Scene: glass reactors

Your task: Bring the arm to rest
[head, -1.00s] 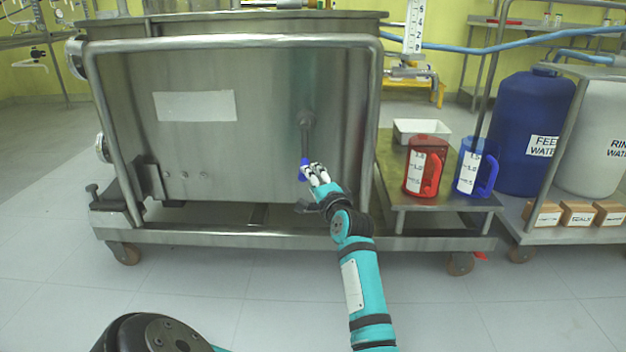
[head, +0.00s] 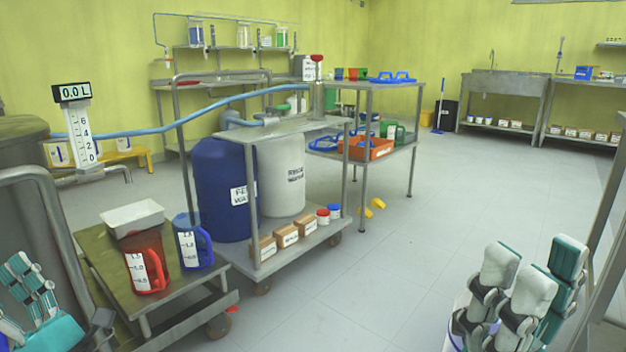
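My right gripper (head: 525,285) is at the lower right of the head view. Its pale and teal fingers point up and stand apart, with nothing seen between them. My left gripper (head: 32,285) is at the lower left edge, beside the post of the steel tank's frame (head: 62,235). Its teal fingers are partly cut off by the picture edge, and I cannot see whether they hold anything.
A steel side shelf (head: 115,270) carries a white tray (head: 133,218), a red jug (head: 145,262) and a blue jug (head: 193,242). A cart (head: 300,240) with a blue barrel (head: 222,190) and a white barrel (head: 282,175) stands behind. Open floor (head: 400,270) lies between the cart and my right gripper.

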